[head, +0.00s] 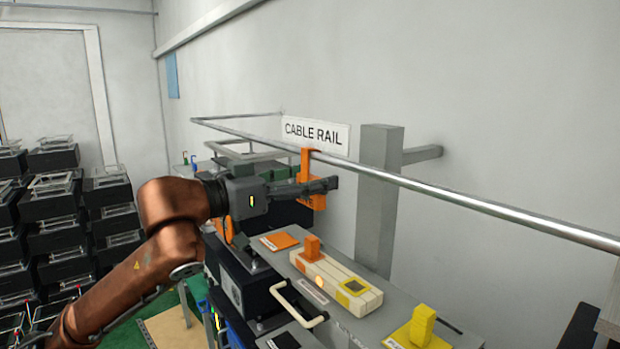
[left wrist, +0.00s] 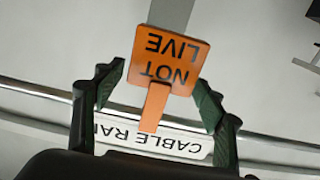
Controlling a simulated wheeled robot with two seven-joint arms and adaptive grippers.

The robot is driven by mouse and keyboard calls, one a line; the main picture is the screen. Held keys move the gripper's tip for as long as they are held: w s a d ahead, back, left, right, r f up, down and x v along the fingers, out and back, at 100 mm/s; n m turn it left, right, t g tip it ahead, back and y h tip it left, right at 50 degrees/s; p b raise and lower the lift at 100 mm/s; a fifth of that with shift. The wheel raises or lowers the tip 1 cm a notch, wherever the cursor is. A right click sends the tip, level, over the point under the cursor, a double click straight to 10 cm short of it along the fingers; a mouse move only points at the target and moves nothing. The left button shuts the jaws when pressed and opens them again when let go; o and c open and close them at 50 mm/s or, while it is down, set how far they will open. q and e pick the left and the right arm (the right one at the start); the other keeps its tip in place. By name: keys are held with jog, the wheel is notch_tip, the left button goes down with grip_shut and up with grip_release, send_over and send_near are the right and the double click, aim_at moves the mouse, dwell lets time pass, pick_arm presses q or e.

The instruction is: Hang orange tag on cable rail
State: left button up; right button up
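The orange tag (head: 306,172) hangs at the cable rail (head: 440,189), its upper end at the rail's height below the CABLE RAIL sign (head: 316,134). In the left wrist view the tag (left wrist: 168,58) shows "NOT LIVE" upside down, and its narrow stem crosses in front of the rail (left wrist: 278,137). Whether the hook bears on the rail is hidden. My left gripper (head: 326,186) is at the tag. In the left wrist view its fingers (left wrist: 161,77) are spread to either side of the tag, with a gap on the left. My right gripper is not in view.
A grey post (head: 378,200) stands right of the tag, behind the rail. Below, a bench holds an orange pad (head: 280,241), a cream device (head: 335,283) with an orange block (head: 312,246), and a yellow block (head: 422,325). Stacked black crates (head: 55,215) stand at left.

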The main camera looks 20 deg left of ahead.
pick_arm(q)
jog(key=shift+o, duration=0.3)
jog(key=v, duration=1.2)
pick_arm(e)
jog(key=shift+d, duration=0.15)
